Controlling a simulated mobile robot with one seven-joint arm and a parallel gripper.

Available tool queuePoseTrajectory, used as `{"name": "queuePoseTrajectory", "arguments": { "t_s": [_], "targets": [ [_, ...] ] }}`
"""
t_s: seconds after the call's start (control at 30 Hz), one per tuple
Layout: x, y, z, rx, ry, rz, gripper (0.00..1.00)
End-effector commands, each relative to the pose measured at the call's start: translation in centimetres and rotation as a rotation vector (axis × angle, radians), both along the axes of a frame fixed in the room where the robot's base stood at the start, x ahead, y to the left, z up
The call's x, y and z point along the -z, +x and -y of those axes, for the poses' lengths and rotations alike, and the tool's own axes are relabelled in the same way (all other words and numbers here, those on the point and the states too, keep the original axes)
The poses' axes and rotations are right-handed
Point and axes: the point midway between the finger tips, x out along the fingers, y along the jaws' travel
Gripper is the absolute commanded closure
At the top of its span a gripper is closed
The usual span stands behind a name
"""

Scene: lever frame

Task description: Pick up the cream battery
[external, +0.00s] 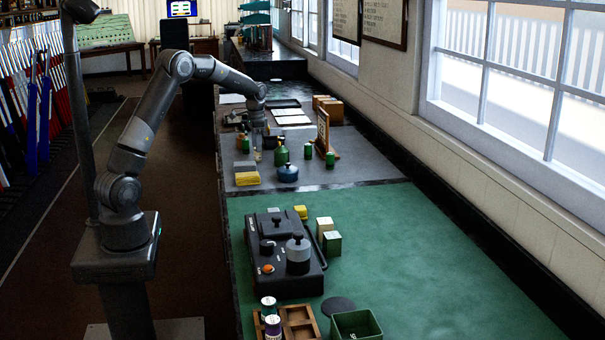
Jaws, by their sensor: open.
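A small cream box with a pale top (324,227), which looks like the cream battery, stands on the green bench top, right of a black instrument. A similar green box (332,243) stands just in front of it. My gripper (257,154) points down over the grey bench section farther back, well apart from the cream box. It is open and small in the picture. A pale patch at its tips is too small to make out.
Near my gripper stand a green bottle (281,152), a blue pot (288,173) and a yellow cloth (247,179). The black instrument (283,256) has raised knobs. A wooden tray (301,323) and a green bin (356,325) are in front. The right green surface is clear.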

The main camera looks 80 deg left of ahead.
Motion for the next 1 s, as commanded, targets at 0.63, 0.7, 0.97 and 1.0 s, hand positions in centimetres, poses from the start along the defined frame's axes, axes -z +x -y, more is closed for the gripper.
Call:
{"name": "queuePoseTrajectory", "arguments": {
  "t_s": [0.63, 0.7, 0.97, 1.0],
  "targets": [
    [4.6, 0.4, -0.2, 0.0, 0.0, 0.0, 0.53],
    [4.6, 0.4, -0.2, 0.0, 0.0, 0.0, 0.59],
    [4.6, 0.4, -0.2, 0.0, 0.0, 0.0, 0.8],
    [4.5, 0.4, -0.2, 0.0, 0.0, 0.0, 0.84]
  ]
}}
